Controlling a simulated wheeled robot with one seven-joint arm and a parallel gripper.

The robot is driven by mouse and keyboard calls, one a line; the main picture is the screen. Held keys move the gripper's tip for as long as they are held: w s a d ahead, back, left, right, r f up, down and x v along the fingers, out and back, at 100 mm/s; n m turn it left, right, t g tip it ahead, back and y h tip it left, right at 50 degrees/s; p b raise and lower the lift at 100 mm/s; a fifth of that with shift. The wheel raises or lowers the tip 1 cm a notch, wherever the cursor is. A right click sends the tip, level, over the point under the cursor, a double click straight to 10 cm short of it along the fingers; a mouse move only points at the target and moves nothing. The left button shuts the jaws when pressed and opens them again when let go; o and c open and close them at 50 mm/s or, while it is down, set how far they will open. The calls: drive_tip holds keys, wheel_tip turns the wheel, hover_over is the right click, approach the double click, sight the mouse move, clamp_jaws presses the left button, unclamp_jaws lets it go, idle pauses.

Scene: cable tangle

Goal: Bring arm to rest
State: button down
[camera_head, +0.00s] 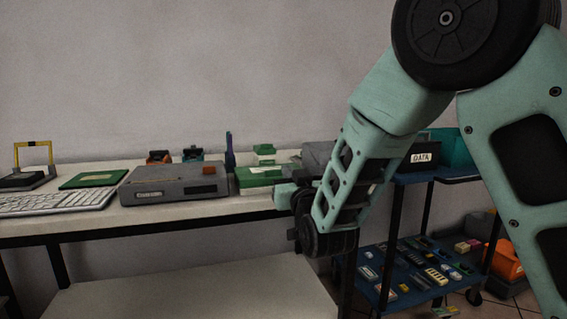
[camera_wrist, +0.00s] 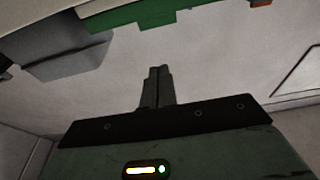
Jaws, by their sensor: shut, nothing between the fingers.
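My arm reaches in from the upper right of the head view and bends down in front of the workbench's right end. My gripper (camera_head: 284,196) is at the end of the arm, at the bench's front edge, pointing left. In the wrist view my gripper (camera_wrist: 159,70) shows its two fingers pressed together with nothing between them. No object is held. Part of the bench's right end and the things there are hidden behind my arm.
The workbench (camera_head: 150,214) holds a keyboard (camera_head: 60,201), a green board (camera_head: 94,179), a grey box (camera_head: 173,184) and green items (camera_head: 264,174). A blue cart (camera_head: 415,275) with a DATA box (camera_head: 421,157) stands at right. An orange bin (camera_head: 506,262) is beyond.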

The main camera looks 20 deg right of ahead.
drive_tip(key=s+a+f+n+g+y, duration=0.35)
drive_tip(key=s+a+f+g, duration=0.7)
drive_tip(key=s, duration=0.35)
drive_tip(key=s+d+f+n+g+h, duration=0.15)
drive_tip(key=s+g, duration=0.35)
drive_tip(key=s, duration=0.7)
drive_tip(key=s+d+f+n+g+h, duration=0.1)
drive_tip(key=s+d+f+n+g, duration=0.3)
drive_tip(key=s, duration=0.8)
wheel_tip(320, 180, up, 30)
drive_tip(key=a+m+g+p, duration=0.1)
drive_tip(key=p, duration=2.9)
drive_tip(key=shift+s+a+r, duration=0.15)
drive_tip(key=shift+s+a, duration=0.1)
drive_tip(key=shift+s, duration=0.15)
